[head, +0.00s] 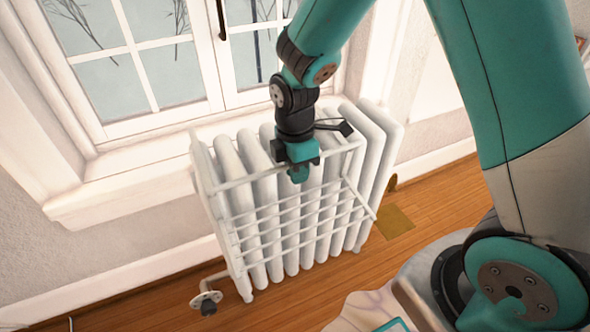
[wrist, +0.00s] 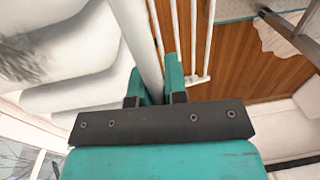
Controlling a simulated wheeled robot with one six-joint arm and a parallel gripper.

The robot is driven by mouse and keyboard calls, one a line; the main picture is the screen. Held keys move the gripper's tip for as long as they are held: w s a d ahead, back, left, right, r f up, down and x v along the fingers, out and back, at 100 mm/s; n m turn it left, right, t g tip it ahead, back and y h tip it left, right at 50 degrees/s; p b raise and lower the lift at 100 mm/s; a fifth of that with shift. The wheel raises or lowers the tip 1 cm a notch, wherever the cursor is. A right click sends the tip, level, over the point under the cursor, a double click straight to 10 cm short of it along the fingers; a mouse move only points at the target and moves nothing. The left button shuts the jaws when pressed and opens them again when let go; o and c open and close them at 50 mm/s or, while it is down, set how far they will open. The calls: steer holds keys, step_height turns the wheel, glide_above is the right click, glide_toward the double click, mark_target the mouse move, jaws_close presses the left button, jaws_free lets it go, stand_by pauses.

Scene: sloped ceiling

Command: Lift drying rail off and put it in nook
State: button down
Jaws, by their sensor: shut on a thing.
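The drying rail (head: 292,212) is a white wire rack of thin bars against the front of the white ribbed radiator (head: 385,135). My gripper (head: 299,175) points down at its top bar, near the middle, and is shut on it. In the wrist view my gripper (wrist: 154,88) has a white bar between its teal fingers, and more thin white bars of the drying rail (wrist: 193,40) run beside them. The rail still lies close along the radiator; I cannot tell whether it touches. I cannot make out the nook for certain.
The window and its white sill (head: 120,195) are behind and left of the radiator. A valve (head: 206,302) sticks out at its lower left. A flat gold-brown patch (head: 396,222) lies on the wood floor to the right.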

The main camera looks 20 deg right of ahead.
steer(key=shift+r+p, duration=2.65)
steer(key=shift+r, duration=0.15)
steer(key=shift+r+g+p, duration=0.5)
steer(key=shift+g+p, duration=0.2)
steer(key=shift+p, duration=0.85)
steer(key=s+p, duration=0.1)
steer(key=s, duration=1.3)
steer(key=shift+r, duration=0.45)
steer(key=shift+a, duration=0.1)
